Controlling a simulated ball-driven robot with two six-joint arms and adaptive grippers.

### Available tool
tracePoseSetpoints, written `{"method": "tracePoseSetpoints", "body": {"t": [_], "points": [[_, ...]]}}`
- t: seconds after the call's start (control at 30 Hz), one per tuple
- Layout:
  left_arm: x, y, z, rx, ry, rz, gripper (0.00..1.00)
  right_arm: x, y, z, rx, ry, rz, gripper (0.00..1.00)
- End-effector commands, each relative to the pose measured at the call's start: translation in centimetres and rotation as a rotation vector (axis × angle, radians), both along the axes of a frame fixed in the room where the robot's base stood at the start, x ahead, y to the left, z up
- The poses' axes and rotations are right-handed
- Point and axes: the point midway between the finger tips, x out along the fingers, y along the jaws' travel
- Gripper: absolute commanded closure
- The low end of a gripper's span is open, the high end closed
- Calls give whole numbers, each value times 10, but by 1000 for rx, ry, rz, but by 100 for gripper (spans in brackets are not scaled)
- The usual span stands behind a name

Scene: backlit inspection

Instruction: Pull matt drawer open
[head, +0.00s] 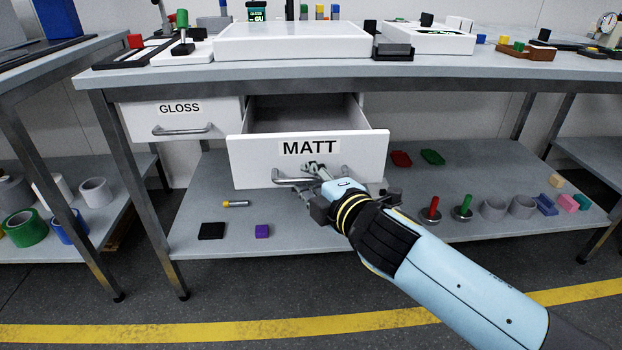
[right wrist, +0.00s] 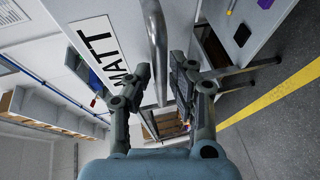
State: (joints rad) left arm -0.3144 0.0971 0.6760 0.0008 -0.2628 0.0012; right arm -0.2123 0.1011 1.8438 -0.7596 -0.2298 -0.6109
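The white drawer labelled MATT (head: 245,150) hangs under the workbench and stands partly out, with its grey inside (head: 305,115) visible and looking empty. Its metal bar handle (head: 290,181) runs across the lower front. My right gripper (head: 316,172) reaches the handle from the front right. In the right wrist view the handle (right wrist: 157,35) runs between the two fingers (right wrist: 160,75), which are drawn in close on either side of it. The MATT label (right wrist: 95,45) is left of the handle there. My left gripper is not in view.
The closed GLOSS drawer (head: 150,122) is to the left. The workbench top (head: 195,75) holds a white panel (head: 290,41) and several small items. The lower shelf (head: 280,235) carries blocks and rings. A table leg (head: 133,190) stands left of the drawers.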

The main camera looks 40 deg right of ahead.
Motion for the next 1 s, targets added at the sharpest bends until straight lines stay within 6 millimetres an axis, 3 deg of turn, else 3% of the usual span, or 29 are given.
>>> {"method": "tracePoseSetpoints", "body": {"t": [0.1, 0.43, 0.8, 1.0], "points": [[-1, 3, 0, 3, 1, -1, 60, 0, 0, 0, -1, 1, 0, 66], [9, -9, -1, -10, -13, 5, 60, -8, 1, -1, -1, 4, 1, 66], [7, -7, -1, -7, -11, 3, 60, -83, 12, 14, 0, 5, 0, 66], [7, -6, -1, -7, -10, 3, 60, -111, 16, 20, -2, 3, 0, 66]]}}
